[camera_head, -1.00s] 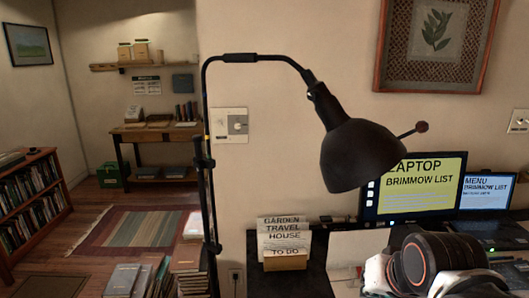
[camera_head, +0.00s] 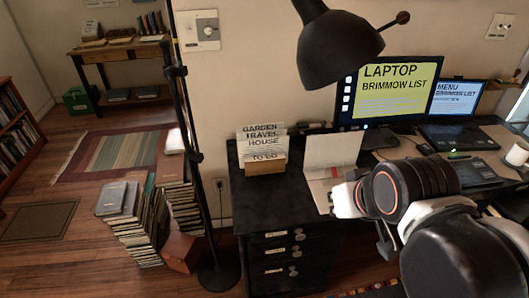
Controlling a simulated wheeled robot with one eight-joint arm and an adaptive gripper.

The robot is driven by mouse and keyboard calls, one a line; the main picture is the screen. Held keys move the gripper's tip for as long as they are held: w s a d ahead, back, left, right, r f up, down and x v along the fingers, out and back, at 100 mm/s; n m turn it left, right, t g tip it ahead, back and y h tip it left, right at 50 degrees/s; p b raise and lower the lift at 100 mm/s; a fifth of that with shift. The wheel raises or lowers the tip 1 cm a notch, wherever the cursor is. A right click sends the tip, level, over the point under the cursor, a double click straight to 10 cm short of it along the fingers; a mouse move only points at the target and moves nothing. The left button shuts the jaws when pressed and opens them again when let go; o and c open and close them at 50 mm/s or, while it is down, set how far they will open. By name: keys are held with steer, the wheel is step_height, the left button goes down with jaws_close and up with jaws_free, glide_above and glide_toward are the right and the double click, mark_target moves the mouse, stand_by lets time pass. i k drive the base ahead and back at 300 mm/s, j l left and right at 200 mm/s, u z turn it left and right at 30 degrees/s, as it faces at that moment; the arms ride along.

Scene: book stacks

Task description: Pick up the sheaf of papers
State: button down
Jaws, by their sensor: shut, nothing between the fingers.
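A white sheet or sheaf of papers (camera_head: 331,150) stands or leans on the dark desk, left of the laptop screen; its thickness is unclear. Another set of printed pages (camera_head: 262,145), reading "garden travel house to do", stands in a small wooden holder (camera_head: 265,166) at the desk's left end. My arm reaches in from the lower right. My gripper (camera_head: 386,240) is partly hidden by my own wrist, low in front of the desk and to the right of the white papers. It is shut, with nothing seen in it.
A black lamp (camera_head: 340,48) hangs over the desk (camera_head: 285,195). Its pole stands left of the drawers. Book stacks (camera_head: 140,225) are on the floor at the left. A laptop (camera_head: 455,138), a monitor (camera_head: 400,85) and a mug (camera_head: 517,153) stand on the right.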

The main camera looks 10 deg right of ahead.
mark_target(279, 144)
steer(key=l+z, duration=0.1)
steer(key=z, duration=0.35)
steer(key=i+j+u, duration=0.25)
steer(key=i+j, duration=0.15)
steer(key=j, duration=0.2)
steer(key=i+j+u, duration=0.3)
steer(key=i+j, duration=0.15)
steer(key=j, duration=0.05)
